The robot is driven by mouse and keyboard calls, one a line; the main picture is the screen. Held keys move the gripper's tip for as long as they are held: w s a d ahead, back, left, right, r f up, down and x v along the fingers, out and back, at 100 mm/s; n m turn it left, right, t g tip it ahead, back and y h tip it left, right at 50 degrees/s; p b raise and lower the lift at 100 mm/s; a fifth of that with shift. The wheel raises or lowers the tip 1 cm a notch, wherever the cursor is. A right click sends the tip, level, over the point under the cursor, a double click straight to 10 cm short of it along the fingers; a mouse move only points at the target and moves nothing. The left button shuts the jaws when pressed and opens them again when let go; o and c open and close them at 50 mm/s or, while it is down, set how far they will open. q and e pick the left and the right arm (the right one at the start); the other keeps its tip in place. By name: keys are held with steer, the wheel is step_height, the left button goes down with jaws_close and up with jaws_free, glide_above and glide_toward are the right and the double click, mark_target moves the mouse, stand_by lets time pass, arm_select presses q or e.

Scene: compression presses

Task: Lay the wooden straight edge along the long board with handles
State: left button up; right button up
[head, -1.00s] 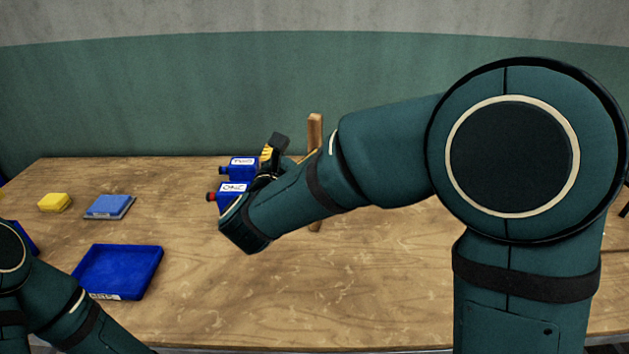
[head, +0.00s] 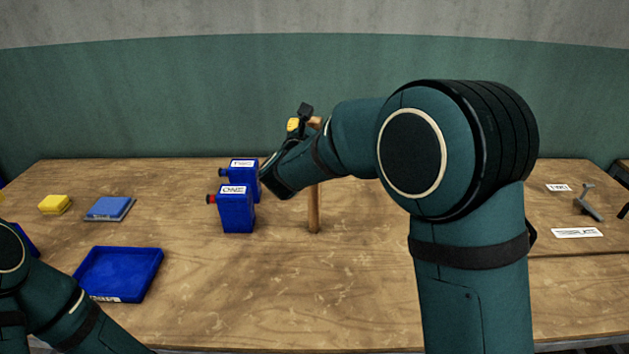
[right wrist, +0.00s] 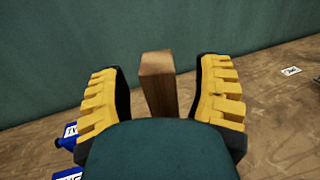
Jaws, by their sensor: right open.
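The wooden straight edge (head: 313,208) stands upright on the table, right of the two blue boxes. Its upper part is partly hidden by my right arm in the head view. My right gripper (head: 301,118) is at the top of the straight edge. In the right wrist view the straight edge (right wrist: 158,82) stands between the spread yellow-padded fingers of my right gripper (right wrist: 163,92), with gaps on both sides. No long board with handles can be made out. My left arm shows at the lower left, but its gripper is out of view.
Two blue boxes (head: 236,212) labelled ONE and TWO stand close left of the straight edge. A blue tray (head: 156,276), a blue block (head: 108,206) and a yellow block (head: 55,204) are farther left. A grey handled item (head: 590,207) and white labels (head: 577,233) lie at right.

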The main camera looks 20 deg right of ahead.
steer(key=shift+w+d, duration=0.15)
steer(key=shift+w, duration=0.1)
jaws_close()
